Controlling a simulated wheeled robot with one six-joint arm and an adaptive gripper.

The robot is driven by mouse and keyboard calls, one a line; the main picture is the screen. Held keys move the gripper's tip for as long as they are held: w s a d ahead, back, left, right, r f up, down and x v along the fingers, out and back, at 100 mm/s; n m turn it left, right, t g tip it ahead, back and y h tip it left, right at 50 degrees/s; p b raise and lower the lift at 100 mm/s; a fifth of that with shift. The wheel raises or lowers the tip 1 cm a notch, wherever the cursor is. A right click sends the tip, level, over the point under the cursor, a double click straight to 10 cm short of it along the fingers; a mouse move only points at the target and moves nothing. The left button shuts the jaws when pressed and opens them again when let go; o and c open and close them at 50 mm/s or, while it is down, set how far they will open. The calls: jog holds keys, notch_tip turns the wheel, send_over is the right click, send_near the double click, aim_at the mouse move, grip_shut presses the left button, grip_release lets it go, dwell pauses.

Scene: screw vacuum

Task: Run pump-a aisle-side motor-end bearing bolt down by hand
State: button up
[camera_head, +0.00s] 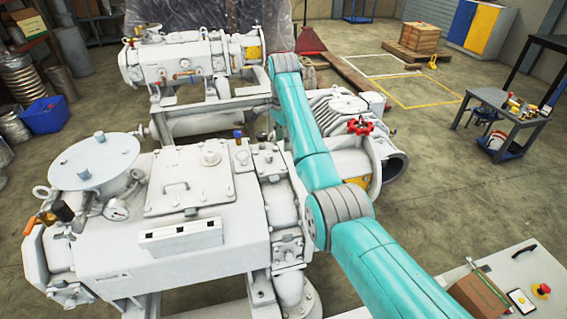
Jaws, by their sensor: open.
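Two white vacuum pumps stand ahead of me. The near pump (215,187) fills the lower left, with a round lid, a gauge and a bolted end housing (280,195). The far pump (178,62) stands behind it on a frame. No single motor-end bearing bolt can be made out. My teal arm reaches from the lower right up past the near pump's right end. The far end of the arm and my gripper are hidden.
A ribbed motor-like unit with a red handwheel (360,127) stands just right of my arm. A grey tool table (500,107) is at the right. A blue bin (46,115) sits at the left. A wooden crate (418,37) stands at the back. Open floor lies to the right.

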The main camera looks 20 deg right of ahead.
aim_at(283, 167)
notch_tip(283, 167, down, 10)
jog(key=n, duration=1.7)
jog(key=shift+r, duration=0.25)
grip_shut()
